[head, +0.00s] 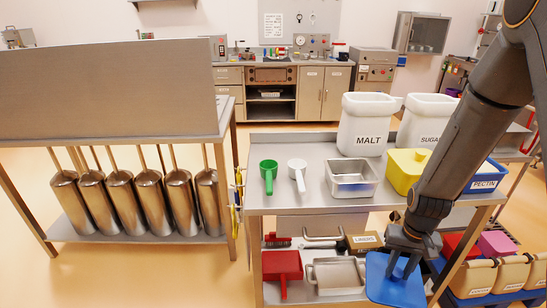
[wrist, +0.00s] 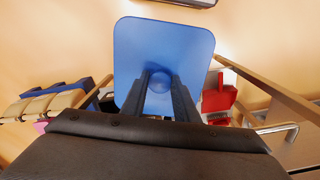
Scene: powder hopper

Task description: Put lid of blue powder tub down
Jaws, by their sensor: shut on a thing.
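The blue lid (head: 388,284) is a flat rounded square with a knob in its middle. My gripper (head: 402,266) is shut on the knob and holds the lid in front of the steel table's front edge, lower than its top. In the wrist view the lid (wrist: 163,45) fills the top middle, with my gripper's fingers (wrist: 160,84) on the knob. The blue powder tub (head: 484,183), labelled PECTIN, stands at the right of the table top, partly hidden behind my arm. Its inside is hard to make out.
The steel table (head: 300,203) also bears a yellow tub (head: 403,172), a steel pan (head: 352,190), a green scoop (head: 268,171), a white scoop (head: 298,170) and white MALT (head: 367,139) and SUGAR bins. Its front left is clear. A red dustpan (head: 282,265) is below.

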